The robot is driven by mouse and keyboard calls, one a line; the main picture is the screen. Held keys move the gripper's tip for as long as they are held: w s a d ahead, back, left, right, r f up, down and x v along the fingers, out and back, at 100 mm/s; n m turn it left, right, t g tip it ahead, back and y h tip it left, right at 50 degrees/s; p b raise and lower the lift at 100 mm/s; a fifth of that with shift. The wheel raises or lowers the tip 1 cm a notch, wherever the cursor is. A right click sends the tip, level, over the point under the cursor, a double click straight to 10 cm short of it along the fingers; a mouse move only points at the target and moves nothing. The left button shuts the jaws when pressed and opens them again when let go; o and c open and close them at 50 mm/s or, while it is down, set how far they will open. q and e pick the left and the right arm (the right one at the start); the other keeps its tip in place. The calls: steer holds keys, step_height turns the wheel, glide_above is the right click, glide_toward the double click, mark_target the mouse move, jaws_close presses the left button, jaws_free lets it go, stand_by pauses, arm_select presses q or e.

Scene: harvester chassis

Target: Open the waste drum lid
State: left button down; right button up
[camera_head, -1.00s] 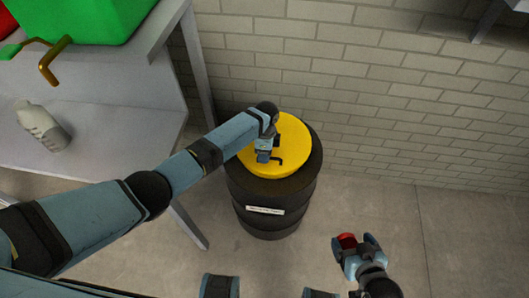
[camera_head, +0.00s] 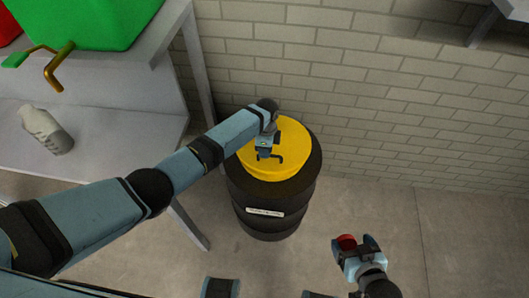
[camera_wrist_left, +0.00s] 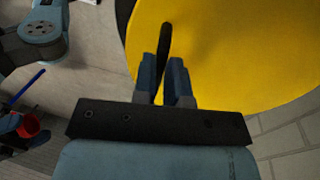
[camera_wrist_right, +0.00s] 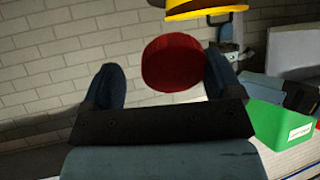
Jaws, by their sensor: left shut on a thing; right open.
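The waste drum (camera_head: 270,222) is a black barrel with a white label, standing upright on the floor by the wall. Its yellow lid (camera_head: 292,135) lies on top, with no visible gap at the rim. A dark bent handle (camera_head: 277,158) is on the lid. My left gripper (camera_head: 265,152) is at the lid, shut on the handle; the left wrist view shows the dark handle (camera_wrist_left: 165,40) between its fingers (camera_wrist_left: 165,80). My right gripper (camera_head: 357,243) is open, low and right of the drum. A red round object (camera_wrist_right: 172,62) shows between its fingers; I cannot tell whether it touches them.
A grey shelf unit (camera_head: 100,125) stands left of the drum, with a grey-white bottle (camera_head: 47,130) and a green container (camera_head: 95,25) with a brass tap. A brick wall (camera_head: 400,110) is behind. The floor right of the drum is clear.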

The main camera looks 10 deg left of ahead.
steer(key=r+p, duration=0.1)
steer(key=r, duration=0.2)
steer(key=shift+s+r+p, duration=0.15)
steer(key=shift+s+p, duration=0.05)
steer(key=shift+p, duration=0.2)
arm_select(q)
steer(key=w+r, duration=0.6)
steer(key=r, duration=0.4)
steer(key=shift+w+a+r, duration=0.15)
steer(key=shift+w+r, duration=0.2)
steer(key=shift+w, duration=0.05)
arm_select(e)
steer(key=shift+s+f, duration=0.15)
steer(key=shift+f, duration=0.15)
